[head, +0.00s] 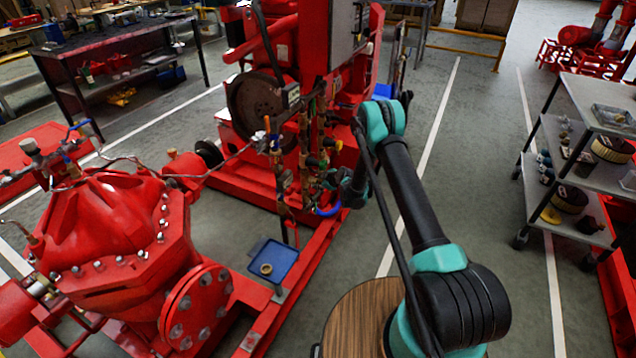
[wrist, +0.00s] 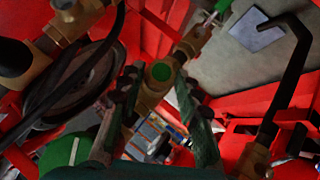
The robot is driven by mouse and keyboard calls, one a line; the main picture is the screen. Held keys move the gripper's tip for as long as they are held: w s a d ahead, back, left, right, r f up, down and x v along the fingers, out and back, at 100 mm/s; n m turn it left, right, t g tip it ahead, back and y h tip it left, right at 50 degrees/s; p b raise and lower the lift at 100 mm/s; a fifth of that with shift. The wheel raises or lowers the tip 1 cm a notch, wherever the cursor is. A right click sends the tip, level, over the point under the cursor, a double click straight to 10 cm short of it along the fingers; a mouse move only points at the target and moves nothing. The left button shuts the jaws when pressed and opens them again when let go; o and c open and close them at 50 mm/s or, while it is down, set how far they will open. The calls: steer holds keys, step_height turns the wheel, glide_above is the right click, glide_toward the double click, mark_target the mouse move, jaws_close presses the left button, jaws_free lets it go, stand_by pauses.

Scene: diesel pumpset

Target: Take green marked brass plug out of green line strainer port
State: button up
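The green-marked brass plug (wrist: 162,71) shows in the wrist view as a round green face on a brass fitting, the strainer port (wrist: 149,101). It appears seated there. My gripper (wrist: 157,84) is open, its two dark fingers apart on either side of the plug's outline. The frame does not show clear contact with the plug. In the head view my gripper (head: 345,180) is at the brass pipework on the red pumpset's side. The plug cannot be made out there.
Brass pipes (head: 304,140) and a black hose (wrist: 75,75) crowd the left side. A blue tray (head: 287,252) holding a small ring sits on the red base frame. A bent dark rod (wrist: 299,60) stands at right. A grey shelf cart (head: 585,170) is farther right.

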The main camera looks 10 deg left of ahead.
steer(key=shift+o, duration=0.9)
steer(key=shift+w+d+m+g+y, duration=0.1)
steer(key=shift+w+m+g+y, duration=0.1)
steer(key=shift+m+g, duration=0.25)
steer(key=shift+w+d+m+g+y, duration=0.1)
steer(key=shift+m+g+y, duration=0.15)
steer(key=shift+g, duration=0.4)
steer(key=shift+w+a+r+m+g+y, duration=0.1)
steer(key=shift+m+g+y, duration=0.15)
steer(key=shift+m+g, duration=0.65)
steer(key=shift+n+g, duration=0.3)
jaws_close()
steer(key=shift+s+a+n+t, duration=0.15)
steer(key=shift+s+n+t, duration=0.3)
steer(key=shift+t, duration=0.45)
steer(key=n+t+h, duration=0.1)
steer(key=t, duration=0.1)
steer(key=shift+n+t, duration=0.35)
steer(key=shift+t, duration=0.05)
